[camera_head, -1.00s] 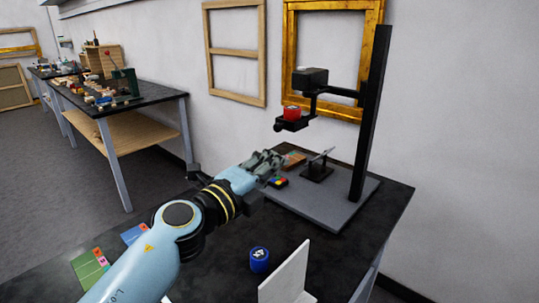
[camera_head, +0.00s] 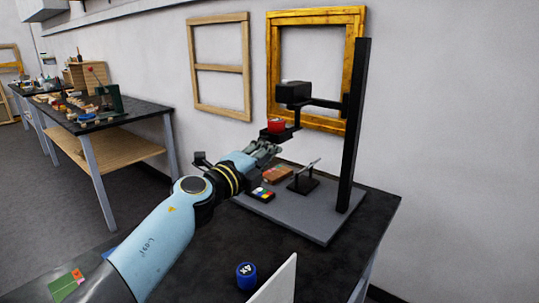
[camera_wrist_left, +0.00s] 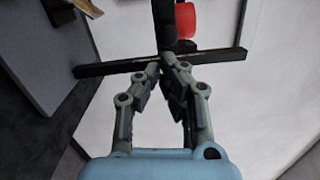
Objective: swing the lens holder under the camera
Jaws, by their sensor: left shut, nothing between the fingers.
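The black camera (camera_head: 293,92) hangs on an arm from a dark column. Below it and slightly left, the black lens holder (camera_head: 288,135) carries a red lens (camera_head: 276,125). My left gripper (camera_head: 265,148) is at the holder's lower left, with fingers closed. In the left wrist view, the gripper (camera_wrist_left: 170,66) has its fingertips together beside a long black bar (camera_wrist_left: 100,69), with nothing seen between them. The red lens (camera_wrist_left: 186,22) shows beyond the tips. Whether the fingers touch the holder I cannot tell. A blue lens (camera_head: 246,275), marked 4x, stands on the table. My right gripper is out of view.
The column (camera_head: 354,130) rises from a grey base plate (camera_head: 315,222). On the plate are a brown-red fragment (camera_head: 278,174), a colour card (camera_head: 262,194) and a small tilted stand (camera_head: 303,183). A white panel (camera_head: 278,283) stands at the front.

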